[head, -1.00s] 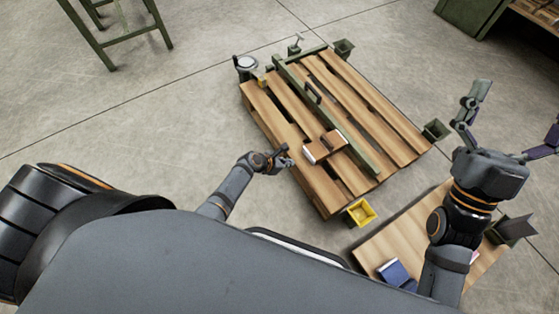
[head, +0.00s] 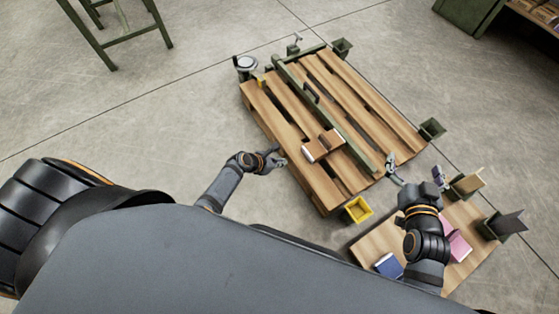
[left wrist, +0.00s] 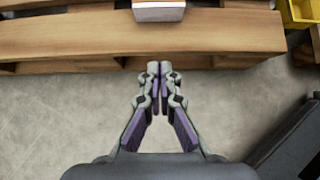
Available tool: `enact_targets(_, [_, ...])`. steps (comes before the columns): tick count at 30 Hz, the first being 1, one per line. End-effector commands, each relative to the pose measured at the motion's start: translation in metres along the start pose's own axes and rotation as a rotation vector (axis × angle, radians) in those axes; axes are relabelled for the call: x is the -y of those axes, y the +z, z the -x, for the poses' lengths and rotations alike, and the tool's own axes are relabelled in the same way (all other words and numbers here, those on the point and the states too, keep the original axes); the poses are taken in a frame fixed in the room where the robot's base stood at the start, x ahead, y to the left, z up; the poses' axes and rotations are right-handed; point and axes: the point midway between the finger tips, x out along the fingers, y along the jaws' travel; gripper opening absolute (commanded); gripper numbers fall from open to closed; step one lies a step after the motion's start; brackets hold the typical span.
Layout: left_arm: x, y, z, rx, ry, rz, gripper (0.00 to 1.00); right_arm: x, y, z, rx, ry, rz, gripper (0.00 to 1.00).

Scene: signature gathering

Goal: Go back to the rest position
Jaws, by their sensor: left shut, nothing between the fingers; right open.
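My left gripper (head: 281,155) is beside the left edge of the slatted wooden table (head: 262,112), short of a brown book with white pages (head: 322,146). In the left wrist view the left gripper (left wrist: 160,66) has its fingers together with nothing between them, and the book (left wrist: 158,10) shows at the top edge. My right gripper (head: 415,176) is open and empty, with its fingers spread near the slatted table's near right corner, above the smaller wooden table (head: 377,243).
A blue book (head: 388,265) and a pink book (head: 456,240) lie on the smaller table. A yellow bin (head: 357,209) stands by the slatted table, and it also shows in the left wrist view (left wrist: 300,12). Dark green holders (head: 506,225) stand at the right. Bare floor lies left.

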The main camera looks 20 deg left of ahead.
Motion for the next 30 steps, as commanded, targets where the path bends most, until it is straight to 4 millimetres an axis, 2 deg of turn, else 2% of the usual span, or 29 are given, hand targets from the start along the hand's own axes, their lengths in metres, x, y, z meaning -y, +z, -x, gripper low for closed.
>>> enact_targets(4, [0.0, 0.001, 0.006, 0.001, 0.0, -0.001, 0.0, 0.001, 0.031, 0.006, 0.125, -0.004, -0.01, 1.0])
enact_targets(9, [0.0, 0.001, 0.009, 0.001, 0.0, -0.001, 0.0, 0.002, 0.052, 0.011, 0.203, -0.008, -0.017, 1.0])
enact_targets(23, [0.0, 0.001, 0.009, 0.001, 0.002, -0.011, 0.0, 0.003, 0.056, 0.012, 0.219, -0.008, -0.019, 1.0])
enact_targets(26, [0.001, 0.003, 0.018, -0.001, 0.025, -0.158, 0.0, 0.003, 0.056, 0.012, 0.218, -0.008, -0.019, 1.0])
enact_targets(29, [0.001, 0.012, 0.041, -0.018, 0.089, -0.547, 0.0, 0.003, 0.056, 0.012, 0.218, -0.008, -0.019, 1.0])
enact_targets(30, [0.0, 0.018, 0.055, -0.036, 0.124, -0.752, 0.0, 0.003, 0.056, 0.012, 0.218, -0.008, -0.019, 1.0])
